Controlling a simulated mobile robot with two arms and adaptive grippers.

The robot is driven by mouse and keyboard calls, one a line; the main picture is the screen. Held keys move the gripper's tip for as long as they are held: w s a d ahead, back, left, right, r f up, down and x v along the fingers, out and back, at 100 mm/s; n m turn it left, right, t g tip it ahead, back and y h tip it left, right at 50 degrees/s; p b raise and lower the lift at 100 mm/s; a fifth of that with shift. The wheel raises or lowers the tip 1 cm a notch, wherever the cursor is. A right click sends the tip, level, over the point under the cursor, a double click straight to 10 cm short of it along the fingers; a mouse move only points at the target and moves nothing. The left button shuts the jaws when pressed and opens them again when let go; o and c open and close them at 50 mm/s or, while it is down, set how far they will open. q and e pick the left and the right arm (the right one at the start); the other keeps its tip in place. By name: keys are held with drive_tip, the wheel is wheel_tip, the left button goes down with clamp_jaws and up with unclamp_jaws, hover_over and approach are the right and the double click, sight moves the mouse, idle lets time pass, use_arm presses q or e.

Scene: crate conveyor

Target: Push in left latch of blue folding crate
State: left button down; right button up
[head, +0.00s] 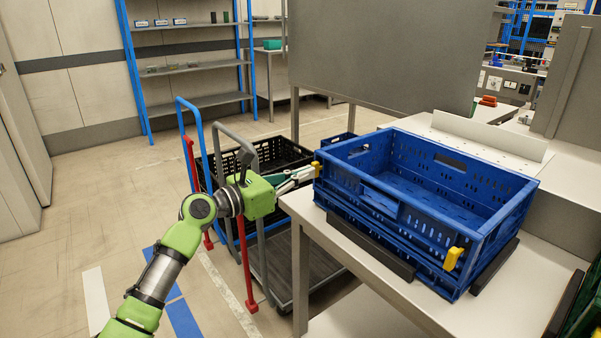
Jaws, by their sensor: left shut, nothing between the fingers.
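The blue folding crate (403,228) stands unfolded and upright on a light table. Its left yellow latch (317,169) is at the crate's left corner, partly hidden by my gripper. Another yellow latch (453,258) shows on the front side near the right corner. My left gripper (306,174) comes in from the left with its fingers shut and empty. Its fingertips are at the left latch; I cannot tell whether they touch it. My right gripper is not in view.
Dark rails (371,248) on the table (300,207) lie along the crate's base. A cart with a black crate (281,153) stands behind and below my left arm. A grey panel (385,55) rises behind. Floor at the left is clear.

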use_arm(q)
drive_tip(key=shift+s, duration=0.1)
drive_tip(key=v, duration=1.1)
drive_tip(key=shift+s+a, duration=0.15)
drive_tip(key=shift+a, duration=0.25)
